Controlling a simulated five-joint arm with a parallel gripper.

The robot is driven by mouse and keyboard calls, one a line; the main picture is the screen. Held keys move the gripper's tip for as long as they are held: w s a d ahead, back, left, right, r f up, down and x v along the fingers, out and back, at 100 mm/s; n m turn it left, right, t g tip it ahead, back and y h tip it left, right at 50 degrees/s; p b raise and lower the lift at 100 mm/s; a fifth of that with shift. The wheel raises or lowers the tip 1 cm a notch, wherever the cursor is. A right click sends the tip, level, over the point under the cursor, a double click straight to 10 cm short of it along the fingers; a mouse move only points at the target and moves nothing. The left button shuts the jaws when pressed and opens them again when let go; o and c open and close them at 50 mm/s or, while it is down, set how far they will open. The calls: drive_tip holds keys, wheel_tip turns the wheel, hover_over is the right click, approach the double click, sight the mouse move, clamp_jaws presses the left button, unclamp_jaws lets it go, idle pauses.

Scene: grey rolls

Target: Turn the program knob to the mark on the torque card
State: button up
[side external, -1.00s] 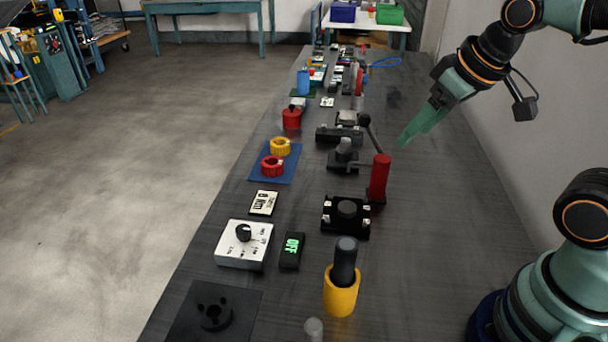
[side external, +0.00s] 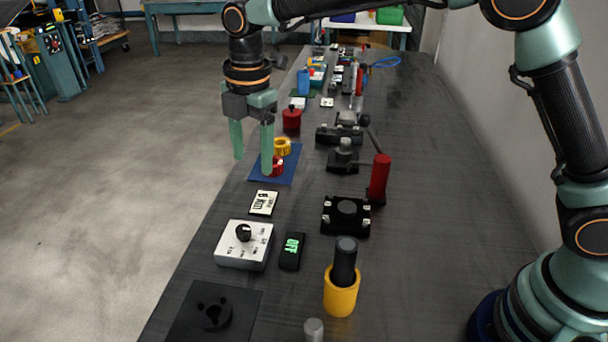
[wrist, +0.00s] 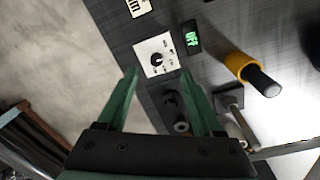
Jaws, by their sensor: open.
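The program knob (side external: 243,232) is a black dial on a white box (side external: 232,257) near the table's left edge. In the wrist view the knob (wrist: 157,60) shows ahead of my fingertips, on the white box (wrist: 148,46). The torque card (side external: 263,203) lies flat just behind the box; its print is too small to read surely. A black display (side external: 291,252) with green "OFF" lettering stands right of the box. My gripper (side external: 252,163) is open and empty, pointing down, above and behind the card and the knob. In the wrist view its green fingers (wrist: 160,75) are spread apart.
A blue mat (side external: 289,170) with a red ring (side external: 273,167) and a yellow ring (side external: 281,146) lies behind the card. A yellow cup (side external: 341,298) holding a black cylinder and a black fixture (side external: 346,218) stand to the right. A black plate (side external: 213,315) lies in front.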

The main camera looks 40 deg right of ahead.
sight(243, 228)
drive_tip(key=a+f+n, duration=0.1)
drive_tip(key=f, duration=0.4)
drive_tip(key=a+f+n, duration=0.1)
drive_tip(key=f, duration=0.4)
drive_tip(key=a+f+n, duration=0.1)
drive_tip(key=f, duration=0.4)
drive_tip(key=shift+w+a+f+g, duration=0.15)
drive_tip(key=shift+a+f+g, duration=0.15)
drive_tip(key=shift+a, duration=0.05)
drive_tip(key=shift+c, duration=0.3)
clamp_jaws()
